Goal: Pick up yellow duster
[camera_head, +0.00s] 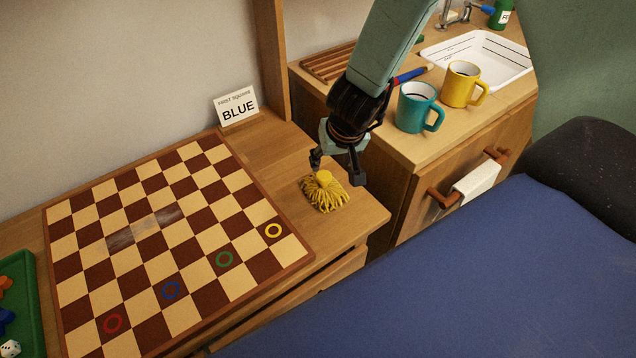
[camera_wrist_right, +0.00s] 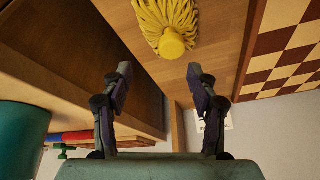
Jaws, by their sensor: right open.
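The yellow duster (camera_head: 325,194) has a stringy mop-like head and a short round yellow knob. It stands on the wooden table top to the right of the checkerboard, near the table's right corner. My right gripper (camera_head: 336,172) is above and right beside it, fingers pointing down. In the right wrist view the duster (camera_wrist_right: 168,25) lies beyond the fingertips, and its knob faces the camera. The right gripper (camera_wrist_right: 159,73) is open there, with nothing between its fingers. My left gripper does not show in either view.
The checkerboard (camera_head: 160,235) with coloured rings fills the table's left. A "BLUE" card (camera_head: 236,106) stands behind it. A teal mug (camera_head: 417,108) and yellow mug (camera_head: 463,84) stand on the counter behind the arm. A green tray (camera_head: 18,290) sits at far left.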

